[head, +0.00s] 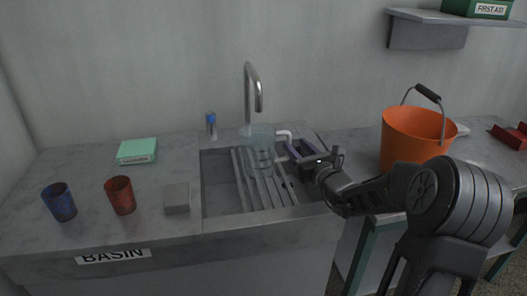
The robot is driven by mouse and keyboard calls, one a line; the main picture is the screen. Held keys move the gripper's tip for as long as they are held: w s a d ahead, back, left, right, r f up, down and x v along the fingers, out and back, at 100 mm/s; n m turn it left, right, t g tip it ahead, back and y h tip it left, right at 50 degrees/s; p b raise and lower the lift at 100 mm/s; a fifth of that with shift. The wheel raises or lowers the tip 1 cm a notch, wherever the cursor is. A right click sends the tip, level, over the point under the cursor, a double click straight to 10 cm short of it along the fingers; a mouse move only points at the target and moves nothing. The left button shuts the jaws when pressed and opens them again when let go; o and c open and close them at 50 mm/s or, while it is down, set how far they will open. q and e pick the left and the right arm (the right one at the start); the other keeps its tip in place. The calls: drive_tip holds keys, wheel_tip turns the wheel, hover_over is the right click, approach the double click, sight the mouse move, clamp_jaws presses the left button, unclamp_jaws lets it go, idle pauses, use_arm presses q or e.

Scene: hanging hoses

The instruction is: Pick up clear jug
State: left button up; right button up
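The clear jug (259,152) stands upright in the view, over the slatted rack in the basin, below the tap. It is see-through and pale blue, with a whitish handle (284,134) on its right side. My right gripper (292,156) is at the jug's right side, with its fingers close to the handle. I cannot tell whether the fingers touch the handle or have closed on it. The fingers and gripper body hide part of the handle. My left gripper is not in view.
A curved tap (251,88) rises behind the jug. A blue cup (59,202), a red cup (120,195), a grey block (177,198) and a green box (137,151) stand left of the basin (222,200). An orange bucket (413,137) stands on the right, behind my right arm.

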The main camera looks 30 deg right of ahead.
drive_tip(key=shift+w+d, duration=0.15)
drive_tip(key=shift+w, duration=1.15)
drive_tip(key=w, duration=0.2)
drive_tip(key=w+p, duration=0.1)
drive_tip(key=w, duration=0.2)
drive_tip(key=shift+w+d+f, duration=0.1)
drive_tip(key=shift+d+f, duration=0.05)
drive_tip(key=shift+f, duration=0.05)
clamp_jaws()
idle(0.9)
drive_tip(key=shift+r, duration=0.15)
